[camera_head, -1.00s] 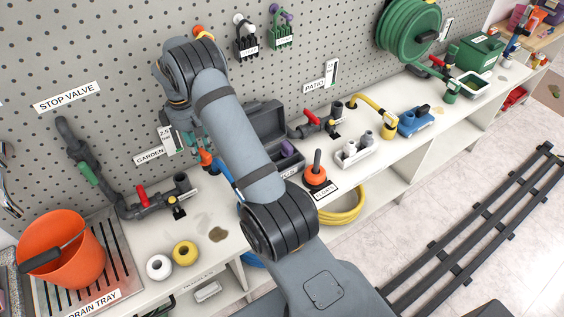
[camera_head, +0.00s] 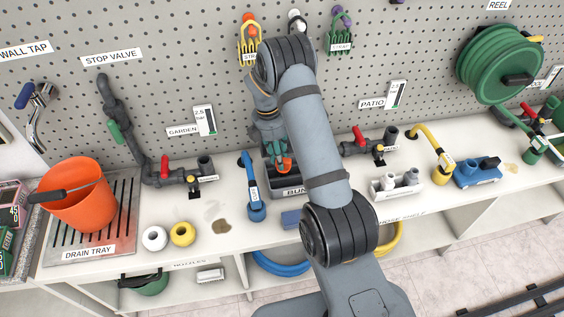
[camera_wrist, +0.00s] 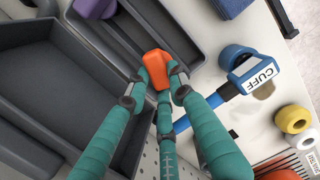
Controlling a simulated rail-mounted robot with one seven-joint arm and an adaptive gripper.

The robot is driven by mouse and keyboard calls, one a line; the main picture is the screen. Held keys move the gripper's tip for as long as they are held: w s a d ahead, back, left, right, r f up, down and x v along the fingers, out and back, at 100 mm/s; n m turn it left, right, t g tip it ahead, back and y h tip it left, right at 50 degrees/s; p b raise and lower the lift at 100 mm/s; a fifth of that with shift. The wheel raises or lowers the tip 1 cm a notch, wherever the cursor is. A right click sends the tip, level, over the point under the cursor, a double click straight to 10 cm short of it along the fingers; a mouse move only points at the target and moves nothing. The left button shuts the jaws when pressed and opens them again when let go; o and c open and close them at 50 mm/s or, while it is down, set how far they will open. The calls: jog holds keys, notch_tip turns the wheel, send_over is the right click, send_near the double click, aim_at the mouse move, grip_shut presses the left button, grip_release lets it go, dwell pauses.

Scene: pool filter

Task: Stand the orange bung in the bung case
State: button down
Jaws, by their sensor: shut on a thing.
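The orange bung (camera_head: 285,165) is between my gripper's fingers; it also shows in the wrist view (camera_wrist: 156,62). My gripper (camera_head: 277,150) has teal fingers shut on it and hangs over the dark grey bung case (camera_head: 288,193), partly hidden by my arm in the head view. In the wrist view the bung is above or at the case's narrow compartment (camera_wrist: 185,40); I cannot tell if it touches the floor. A purple bung (camera_wrist: 95,7) sits in the case at the upper left.
A blue cuff fitting (camera_head: 255,205) stands close left of the case, and a blue block (camera_head: 291,219) lies in front. White and yellow tape rolls (camera_head: 182,234) and an orange bucket (camera_head: 78,195) are further left. Valve pipes (camera_head: 375,145) stand to the right.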

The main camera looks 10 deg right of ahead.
jog(key=shift+f, duration=1.1)
jog(key=shift+d+f, duration=0.1)
jog(key=c, duration=1.5)
grip_release()
jog(key=r, duration=0.4)
jog(key=a+r, duration=0.1)
jog(key=r, duration=0.3)
jog(key=r+b, duration=0.1)
jog(key=r, duration=0.3)
jog(key=shift+w+a, duration=0.25)
jog(key=shift+w, duration=0.1)
